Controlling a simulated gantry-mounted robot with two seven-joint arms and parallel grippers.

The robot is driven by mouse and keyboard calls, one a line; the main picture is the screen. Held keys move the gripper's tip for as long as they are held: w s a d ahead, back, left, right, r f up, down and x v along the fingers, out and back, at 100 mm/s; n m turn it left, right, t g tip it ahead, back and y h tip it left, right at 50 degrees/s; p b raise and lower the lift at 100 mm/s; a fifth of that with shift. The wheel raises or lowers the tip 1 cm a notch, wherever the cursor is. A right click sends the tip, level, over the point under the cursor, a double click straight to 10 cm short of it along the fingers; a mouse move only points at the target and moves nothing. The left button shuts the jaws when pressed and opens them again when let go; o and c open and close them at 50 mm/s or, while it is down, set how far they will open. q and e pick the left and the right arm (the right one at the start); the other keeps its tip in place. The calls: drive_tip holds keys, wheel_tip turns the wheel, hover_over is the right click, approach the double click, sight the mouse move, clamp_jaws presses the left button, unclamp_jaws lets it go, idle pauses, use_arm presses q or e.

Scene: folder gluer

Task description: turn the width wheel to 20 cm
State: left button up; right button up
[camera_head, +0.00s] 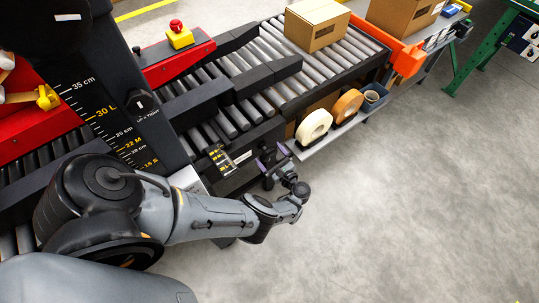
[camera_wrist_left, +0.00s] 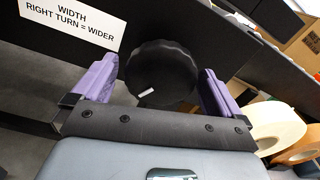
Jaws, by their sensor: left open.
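The black round width wheel (camera_wrist_left: 160,75) has a lobed rim and a short white mark at its lower left. In the left wrist view it sits between the purple fingers of my left gripper (camera_wrist_left: 158,88), one on each side. The gripper is open around it, and I see gaps beside the rim; contact cannot be told. A white label (camera_wrist_left: 72,20) reads "WIDTH RIGHT TURN = WIDER". In the head view my left gripper (camera_head: 273,157) is at the machine's near side and mostly hides the wheel. A small yellow-marked scale (camera_head: 221,160) is left of it, too small to read.
A black column (camera_head: 105,100) carries a centimetre scale and a small knob (camera_head: 143,103). A cardboard box (camera_head: 316,24) sits on the rollers. Open floor (camera_head: 420,200) is to the right.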

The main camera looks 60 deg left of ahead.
use_arm(q)
drive_tip(key=d, duration=1)
drive_tip(key=shift+w+b, duration=0.45)
